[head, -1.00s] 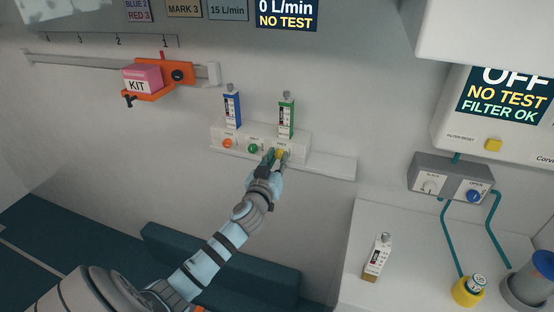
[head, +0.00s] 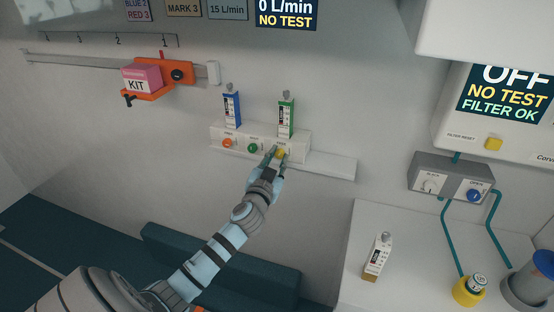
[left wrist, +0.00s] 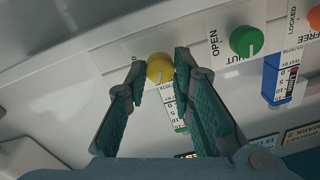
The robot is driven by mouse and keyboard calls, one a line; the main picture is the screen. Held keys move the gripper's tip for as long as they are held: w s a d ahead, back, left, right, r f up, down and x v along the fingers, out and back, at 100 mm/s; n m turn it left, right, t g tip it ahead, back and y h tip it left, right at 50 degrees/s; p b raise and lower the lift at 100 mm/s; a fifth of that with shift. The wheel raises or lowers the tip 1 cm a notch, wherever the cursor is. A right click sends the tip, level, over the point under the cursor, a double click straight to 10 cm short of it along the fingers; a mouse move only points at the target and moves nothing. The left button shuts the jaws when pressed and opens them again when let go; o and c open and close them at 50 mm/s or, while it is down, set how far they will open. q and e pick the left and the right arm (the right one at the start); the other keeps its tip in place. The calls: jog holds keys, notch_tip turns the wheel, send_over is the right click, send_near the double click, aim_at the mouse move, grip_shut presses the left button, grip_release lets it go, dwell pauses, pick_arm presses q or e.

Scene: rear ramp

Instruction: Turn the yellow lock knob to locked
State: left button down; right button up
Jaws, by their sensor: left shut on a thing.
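The yellow lock knob (head: 281,153) is the right one of three knobs on the white wall panel (head: 304,148). The fingertips of my left gripper (head: 277,155) are shut on it, one on each side. In the left wrist view the yellow knob (left wrist: 160,68) sits between the fingertips, with a pale pointer mark on its lower part in that picture. Any lettering beside this knob is too faint or hidden to read. My right gripper is in neither view.
A green knob (head: 253,148) and an orange knob (head: 228,143) are left of the yellow one. A counter (head: 405,285) lies at lower right.

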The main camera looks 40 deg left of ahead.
pick_arm(q)
jog(key=m, duration=0.5)
jog(key=shift+m, duration=0.3)
jog(key=m+p, duration=0.1)
jog(key=m, duration=0.5)
jog(key=shift+f, duration=0.1)
jog(key=shift+h, duration=0.3)
jog(key=c, duration=1.4)
grip_release()
jog(key=shift+o, duration=0.2)
jog(key=shift+s, duration=0.1)
jog(key=v, duration=1.2)
jog(key=shift+f, duration=0.25)
